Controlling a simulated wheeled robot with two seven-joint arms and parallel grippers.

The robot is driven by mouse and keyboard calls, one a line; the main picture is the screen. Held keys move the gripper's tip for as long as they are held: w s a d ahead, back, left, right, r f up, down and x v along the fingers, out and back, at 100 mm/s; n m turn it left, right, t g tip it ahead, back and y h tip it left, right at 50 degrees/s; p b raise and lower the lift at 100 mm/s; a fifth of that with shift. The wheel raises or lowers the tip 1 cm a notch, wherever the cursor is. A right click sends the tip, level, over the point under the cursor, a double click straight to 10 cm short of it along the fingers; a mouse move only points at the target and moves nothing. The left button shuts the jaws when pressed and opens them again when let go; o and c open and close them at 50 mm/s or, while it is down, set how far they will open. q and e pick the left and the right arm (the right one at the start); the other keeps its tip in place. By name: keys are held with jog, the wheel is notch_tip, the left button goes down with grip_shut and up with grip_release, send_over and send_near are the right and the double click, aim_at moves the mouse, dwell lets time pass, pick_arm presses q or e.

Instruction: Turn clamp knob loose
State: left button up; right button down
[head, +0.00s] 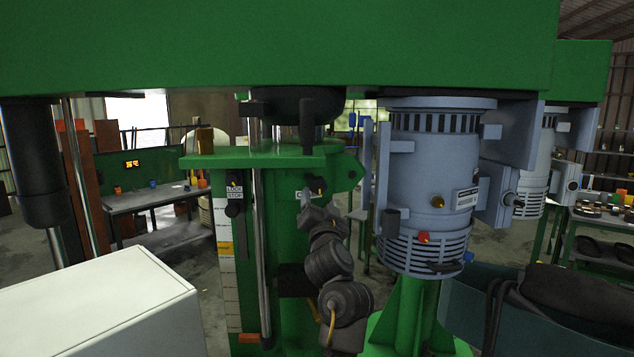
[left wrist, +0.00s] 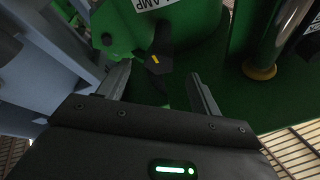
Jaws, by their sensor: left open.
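The clamp knob (left wrist: 158,62) is a black lever-like knob with a yellow mark, on the green machine body under a white label ending in "AMP" in the left wrist view. In the head view the knob (head: 317,184) shows small on the green column. My left gripper (left wrist: 160,85) is open, with one finger on each side of the space just in front of the knob. Whether a finger touches the knob I cannot tell. In the head view my left gripper (head: 306,202) is partly hidden at the column, with its arm below. My right gripper is not in view.
A "LOCK STOP" knob (head: 234,199) sits left on the column, beside a shiny vertical rod (head: 261,250). A grey-blue motor (head: 432,180) stands close on the right. A green beam (head: 280,45) spans overhead. A white box (head: 100,305) fills the lower left.

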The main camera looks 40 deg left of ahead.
aim_at(317, 189)
pick_arm(q)
jog(key=p+x, duration=0.3)
jog(key=x, duration=0.4)
jog(key=shift+w+a+r, duration=0.1)
jog(key=shift+a+r, duration=0.1)
jog(key=shift+r, duration=0.05)
jog(key=shift+w+a+r, duration=0.1)
jog(key=shift+w+a, duration=0.35)
jog(key=shift+w, duration=0.1)
jog(key=shift+c, duration=0.2)
